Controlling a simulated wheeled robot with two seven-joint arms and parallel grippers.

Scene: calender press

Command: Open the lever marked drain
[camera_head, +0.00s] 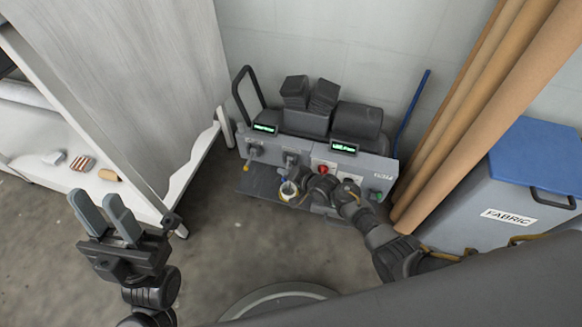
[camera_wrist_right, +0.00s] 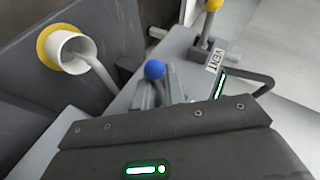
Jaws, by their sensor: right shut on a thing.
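In the right wrist view, a lever with a blue ball knob (camera_wrist_right: 155,70) stands on the grey machine, between the grey fingers of my right gripper (camera_wrist_right: 168,84), which are shut on it. No drain label is readable; the VENT label (camera_wrist_right: 215,58) stands by a lever with a yellow knob (camera_wrist_right: 213,6). A white pipe mouth with a yellow collar (camera_wrist_right: 45,48) has a pale stream curving out of it. In the head view my right gripper (camera_head: 294,181) is at the machine's front (camera_head: 262,170), partly hiding the lever. My left gripper (camera_head: 97,201) is open and empty, away from the machine.
Brown rolls (camera_head: 470,100) and a grey FABRIC bin (camera_head: 500,215) with a blue lid stand at right. A white cabinet (camera_head: 140,80) stands at left. Floor before the machine is clear.

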